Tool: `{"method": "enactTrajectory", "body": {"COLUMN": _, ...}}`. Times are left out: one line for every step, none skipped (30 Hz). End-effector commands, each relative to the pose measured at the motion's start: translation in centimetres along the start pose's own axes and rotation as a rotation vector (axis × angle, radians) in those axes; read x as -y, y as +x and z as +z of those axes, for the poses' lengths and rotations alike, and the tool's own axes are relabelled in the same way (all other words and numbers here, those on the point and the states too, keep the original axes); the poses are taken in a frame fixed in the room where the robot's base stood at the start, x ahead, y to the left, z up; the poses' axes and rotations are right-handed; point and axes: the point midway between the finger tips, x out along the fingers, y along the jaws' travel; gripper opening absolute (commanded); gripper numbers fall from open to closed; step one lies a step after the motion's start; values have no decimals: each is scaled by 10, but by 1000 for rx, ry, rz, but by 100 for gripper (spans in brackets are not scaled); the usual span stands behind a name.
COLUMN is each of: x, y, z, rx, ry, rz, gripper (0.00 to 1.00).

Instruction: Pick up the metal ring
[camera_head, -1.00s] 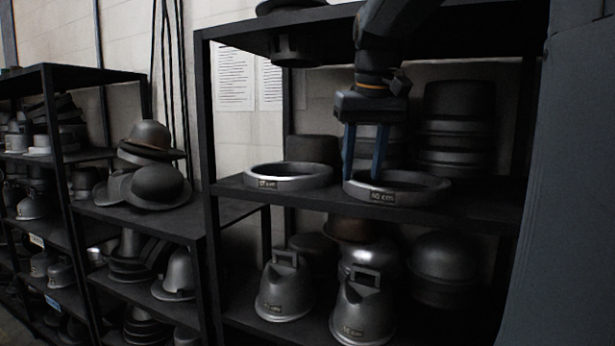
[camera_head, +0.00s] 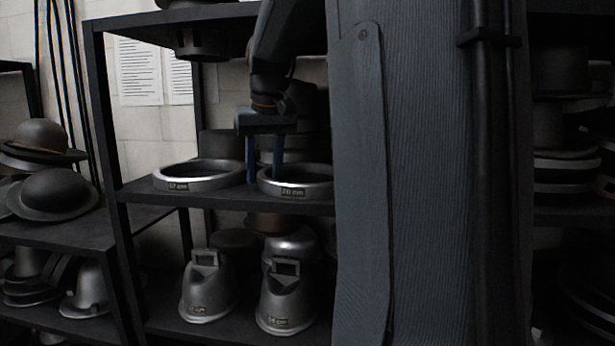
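Two metal rings lie flat, side by side, on the upper shelf of the dark rack. The left ring (camera_head: 200,184) has a small label on its front. The right ring (camera_head: 300,190) also has a label, and its right edge is partly hidden. My gripper (camera_head: 264,178) points down with its two blue fingers apart, at the left side of the right ring. The left finger is in the space between the rings, and the right finger appears inside the right ring. Nothing is seen clamped between the fingers. Whether they touch the ring cannot be told.
The dark shelf (camera_head: 140,190) has a post (camera_head: 107,150) at its left and a board above. Dark blocks stand behind the rings. Two metal forms with handles (camera_head: 208,290) (camera_head: 285,300) stand below. Hats (camera_head: 55,195) rest on the left rack. The shelf's right part is hidden.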

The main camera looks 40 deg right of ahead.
Motion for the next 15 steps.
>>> {"method": "enactTrajectory", "body": {"x": 0, "y": 0, "z": 0, "rx": 0, "ry": 0, "rz": 0, "gripper": 39}}
{"method": "enactTrajectory", "body": {"x": 0, "y": 0, "z": 0, "rx": 0, "ry": 0, "rz": 0, "gripper": 39}}
{"method": "enactTrajectory", "body": {"x": 0, "y": 0, "z": 0, "rx": 0, "ry": 0, "rz": 0, "gripper": 39}}
{"method": "enactTrajectory", "body": {"x": 0, "y": 0, "z": 0, "rx": 0, "ry": 0, "rz": 0, "gripper": 38}}
{"method": "enactTrajectory", "body": {"x": 0, "y": 0, "z": 0, "rx": 0, "ry": 0, "rz": 0, "gripper": 32}}
{"method": "enactTrajectory", "body": {"x": 0, "y": 0, "z": 0, "rx": 0, "ry": 0, "rz": 0, "gripper": 26}}
{"method": "enactTrajectory", "body": {"x": 0, "y": 0, "z": 0, "rx": 0, "ry": 0, "rz": 0, "gripper": 21}}
{"method": "enactTrajectory", "body": {"x": 0, "y": 0, "z": 0, "rx": 0, "ry": 0, "rz": 0, "gripper": 16}}
{"method": "enactTrajectory", "body": {"x": 0, "y": 0, "z": 0, "rx": 0, "ry": 0, "rz": 0, "gripper": 9}}
{"method": "enactTrajectory", "body": {"x": 0, "y": 0, "z": 0, "rx": 0, "ry": 0, "rz": 0, "gripper": 4}}
{"method": "enactTrajectory", "body": {"x": 0, "y": 0, "z": 0, "rx": 0, "ry": 0, "rz": 0, "gripper": 0}}
{"method": "enactTrajectory", "body": {"x": 0, "y": 0, "z": 0, "rx": 0, "ry": 0, "rz": 0, "gripper": 0}}
{"method": "enactTrajectory", "body": {"x": 0, "y": 0, "z": 0, "rx": 0, "ry": 0, "rz": 0, "gripper": 0}}
{"method": "enactTrajectory", "body": {"x": 0, "y": 0, "z": 0, "rx": 0, "ry": 0, "rz": 0, "gripper": 0}}
{"method": "enactTrajectory", "body": {"x": 0, "y": -1, "z": 0, "rx": -2, "ry": 0, "rz": 1, "gripper": 0}}
